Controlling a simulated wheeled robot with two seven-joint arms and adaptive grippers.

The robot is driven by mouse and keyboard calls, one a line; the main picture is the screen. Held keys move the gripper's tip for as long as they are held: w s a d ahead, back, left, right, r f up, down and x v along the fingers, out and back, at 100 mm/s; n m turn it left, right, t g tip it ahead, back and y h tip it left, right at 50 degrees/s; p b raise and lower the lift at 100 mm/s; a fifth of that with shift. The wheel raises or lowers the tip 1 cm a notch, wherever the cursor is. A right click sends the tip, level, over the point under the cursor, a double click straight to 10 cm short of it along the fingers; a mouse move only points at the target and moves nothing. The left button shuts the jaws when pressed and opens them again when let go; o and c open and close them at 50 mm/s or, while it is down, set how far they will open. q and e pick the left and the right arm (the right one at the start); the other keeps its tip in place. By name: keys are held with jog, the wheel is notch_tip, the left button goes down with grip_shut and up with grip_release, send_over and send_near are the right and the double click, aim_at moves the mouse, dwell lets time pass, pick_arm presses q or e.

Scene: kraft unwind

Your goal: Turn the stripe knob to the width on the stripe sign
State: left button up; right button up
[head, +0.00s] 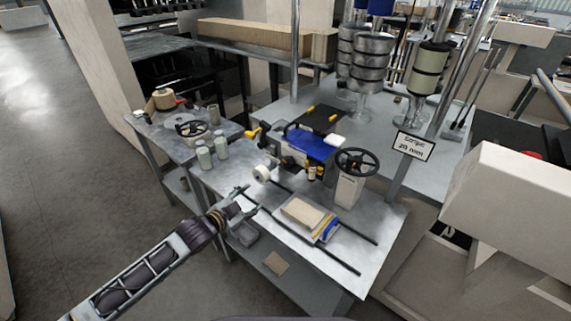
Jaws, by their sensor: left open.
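The stripe sign (413,146) is a white card with a black border on a post at the right; its small text looks like "Stripe 20 mm". A black spoked handwheel (357,162) sits on a white pedestal (347,192) at the table's right, left of the sign. A second dark wheel (191,128) lies on the side table at the left. I cannot tell which one is the stripe knob. My left gripper (246,201) is open and empty over the table's front left edge, apart from both wheels. My right gripper is not in view.
The metal table (290,253) carries dark rails, a stack of cards (303,213), a white roll (262,173), small bottles (312,172) and a blue box (312,143). Pale jars (204,155) stand at the left. A large pale block (505,210) fills the right side.

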aim_at(287, 163)
pick_arm(q)
jog(key=d+r+n+t+h, duration=0.1)
jog(key=d+r+n+h, duration=0.1)
jog(key=r, duration=0.5)
jog(key=shift+s+d+r+n+t+h, duration=0.3)
jog(key=shift+s+d+n+t+h, duration=0.15)
jog(key=shift+d+h, duration=0.6)
jog(key=shift+w+a, duration=0.1)
jog(key=shift+a, duration=0.05)
jog(key=shift+p+x, duration=0.85)
jog(key=shift+x, duration=5.95)
jog(key=c, duration=1.1)
